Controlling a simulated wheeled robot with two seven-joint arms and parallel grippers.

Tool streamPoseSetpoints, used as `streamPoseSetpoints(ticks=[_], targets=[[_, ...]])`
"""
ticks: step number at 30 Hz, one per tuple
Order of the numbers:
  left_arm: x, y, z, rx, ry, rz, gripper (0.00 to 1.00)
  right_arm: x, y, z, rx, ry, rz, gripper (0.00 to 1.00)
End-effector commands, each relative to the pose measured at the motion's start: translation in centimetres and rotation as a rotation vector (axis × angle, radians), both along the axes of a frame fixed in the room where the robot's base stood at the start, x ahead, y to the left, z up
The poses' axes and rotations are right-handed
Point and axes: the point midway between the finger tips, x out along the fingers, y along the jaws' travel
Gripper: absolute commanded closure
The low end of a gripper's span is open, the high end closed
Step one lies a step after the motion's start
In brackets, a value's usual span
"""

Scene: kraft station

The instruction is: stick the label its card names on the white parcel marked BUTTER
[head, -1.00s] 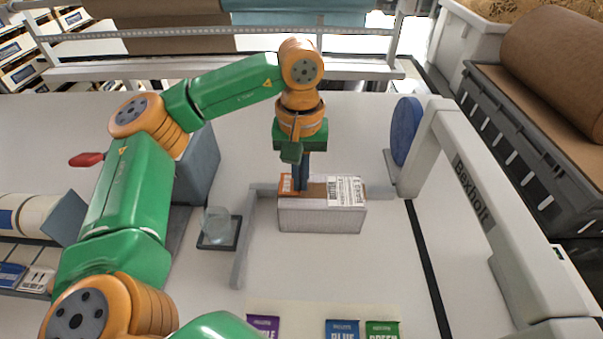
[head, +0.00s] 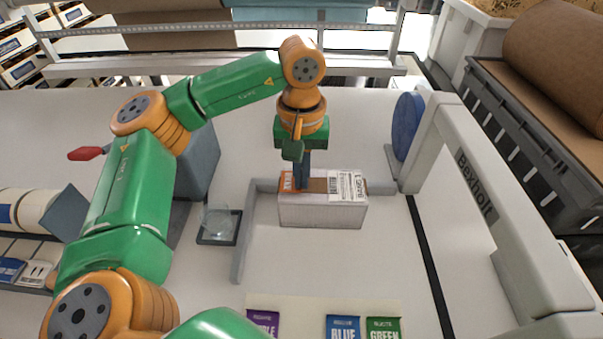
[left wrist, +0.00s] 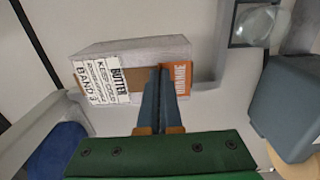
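The white parcel (head: 322,211) marked BUTTER stands in a grey corner frame, with a brown tape strip across its top. Its printed white label (left wrist: 97,81) reads BUTTER and BAND 3 in the left wrist view. An orange label (left wrist: 177,78) lies on the parcel's top at the other end; it also shows in the head view (head: 286,181). My left gripper (head: 302,186) points down at the parcel's top beside the orange label. Its fingers (left wrist: 162,75) are close together with nothing visible between them; their tips seem to touch the top. My right gripper is not in view.
Purple (head: 262,324), blue (head: 343,328) and green (head: 383,328) labels lie on a pale sheet at the front. A small dark tray (head: 219,239) with a clear block is left of the frame (head: 240,245). A grey Bexholt arch (head: 475,185) stands at right.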

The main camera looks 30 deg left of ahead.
Motion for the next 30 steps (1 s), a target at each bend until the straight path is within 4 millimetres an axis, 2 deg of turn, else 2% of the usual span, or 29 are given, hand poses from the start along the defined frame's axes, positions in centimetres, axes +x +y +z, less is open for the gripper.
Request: streamPoseSetpoints(ticks=[23, 24, 27, 30], targets=[[-0.01, 0.0, -0.77, 0.0, 0.0, 0.0, 1.0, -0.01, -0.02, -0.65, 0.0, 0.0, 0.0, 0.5], [-0.01, 0.0, -0.77, 0.0, 0.0, 0.0, 0.88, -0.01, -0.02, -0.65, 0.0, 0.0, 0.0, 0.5], [-0.01, 0.0, -0.78, 0.0, 0.0, 0.0, 0.64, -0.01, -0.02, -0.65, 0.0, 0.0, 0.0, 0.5], [-0.01, 0.0, -0.78, 0.0, 0.0, 0.0, 0.64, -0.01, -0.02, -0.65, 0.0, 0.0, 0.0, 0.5]])
